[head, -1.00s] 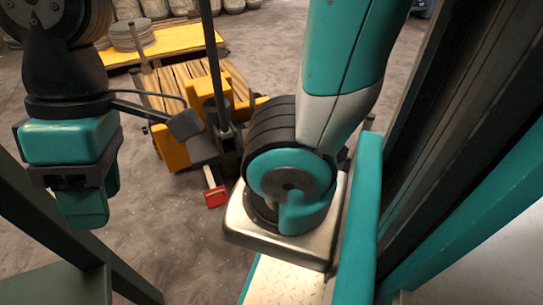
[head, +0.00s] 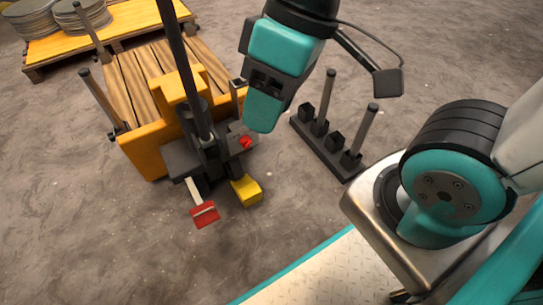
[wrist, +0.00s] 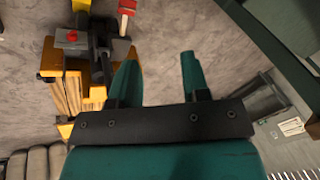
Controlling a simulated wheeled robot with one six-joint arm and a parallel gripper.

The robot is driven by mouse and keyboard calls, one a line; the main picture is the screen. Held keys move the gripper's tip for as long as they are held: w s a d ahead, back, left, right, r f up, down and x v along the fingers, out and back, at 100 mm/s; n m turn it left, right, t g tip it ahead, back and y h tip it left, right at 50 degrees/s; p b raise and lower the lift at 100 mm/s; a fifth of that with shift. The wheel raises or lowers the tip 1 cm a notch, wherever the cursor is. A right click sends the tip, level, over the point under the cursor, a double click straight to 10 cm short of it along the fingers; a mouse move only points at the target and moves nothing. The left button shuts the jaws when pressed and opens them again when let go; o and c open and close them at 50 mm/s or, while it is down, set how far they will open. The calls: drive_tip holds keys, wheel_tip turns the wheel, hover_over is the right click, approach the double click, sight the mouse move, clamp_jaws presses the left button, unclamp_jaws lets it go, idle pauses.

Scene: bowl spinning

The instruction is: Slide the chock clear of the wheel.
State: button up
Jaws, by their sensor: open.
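A yellow block (head: 246,190), which looks like the chock, lies on the floor at the near right of the yellow cart. It seems to be against or beside a dark wheel (head: 203,186) under the cart's mast; the contact is not clear. In the wrist view the yellow block (wrist: 81,5) is cut off by the top edge. My gripper (head: 262,112) hangs above the floor, up and right of the block in the head view, apart from it. The wrist view shows my gripper (wrist: 158,75) with its teal fingers apart and bare floor between them.
The cart (head: 150,145) carries wooden slats, a tall dark mast and a red button (head: 246,142). A red pedal (head: 205,214) sticks out left of the block. A dark rack with posts (head: 328,145) stands to the right. Floor in front is clear.

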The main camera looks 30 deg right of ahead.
drive_tip(key=shift+d, duration=0.2)
